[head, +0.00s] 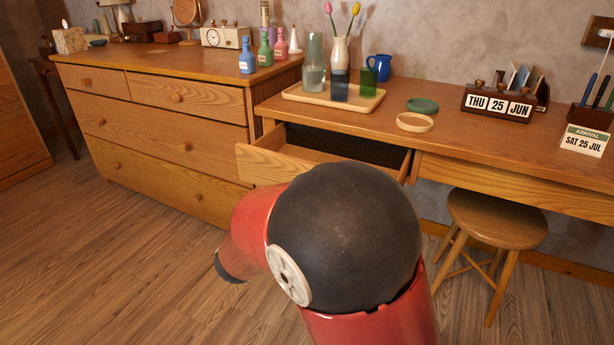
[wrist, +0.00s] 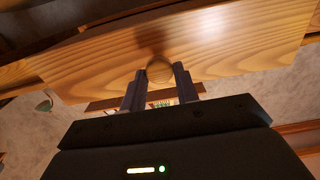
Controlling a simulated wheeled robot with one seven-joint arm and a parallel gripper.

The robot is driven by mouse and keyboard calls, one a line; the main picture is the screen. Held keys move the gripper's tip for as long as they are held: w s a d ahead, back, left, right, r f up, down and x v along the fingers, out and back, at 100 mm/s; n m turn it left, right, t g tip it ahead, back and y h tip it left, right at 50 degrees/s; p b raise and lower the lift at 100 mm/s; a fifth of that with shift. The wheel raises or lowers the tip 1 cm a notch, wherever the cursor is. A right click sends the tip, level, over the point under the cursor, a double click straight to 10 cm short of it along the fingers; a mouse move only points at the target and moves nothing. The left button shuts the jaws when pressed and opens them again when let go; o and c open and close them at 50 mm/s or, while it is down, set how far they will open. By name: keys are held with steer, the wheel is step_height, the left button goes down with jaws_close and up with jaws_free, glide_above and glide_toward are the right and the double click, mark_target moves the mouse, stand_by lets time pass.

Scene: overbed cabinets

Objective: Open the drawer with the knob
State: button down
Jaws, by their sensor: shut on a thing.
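The wooden drawer (head: 273,165) under the left part of the desk (head: 450,137) is pulled out, and its dark inside shows in the head view. In the wrist view the drawer's wooden front (wrist: 220,50) fills the upper middle. Its round knob (wrist: 160,71) sits between the two fingers of my gripper (wrist: 159,78), which is shut on it. In the head view my arm hides the gripper, the knob and part of the drawer front.
A wooden stool (head: 497,222) stands under the desk at right. A dresser (head: 165,120) with several closed drawers stands at left. On the desk are a tray (head: 325,101) with vases, a calendar block (head: 497,103) and a wooden ring (head: 414,122). The floor in front is clear.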

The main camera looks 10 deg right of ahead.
steer(key=shift+p+v, duration=0.3)
steer(key=shift+v, duration=1.4)
steer(key=c, duration=1.1)
jaws_free()
steer(key=shift+o, duration=0.2)
steer(key=v, duration=0.7)
steer(key=shift+s+a, duration=0.25)
steer(key=shift+s, duration=0.05)
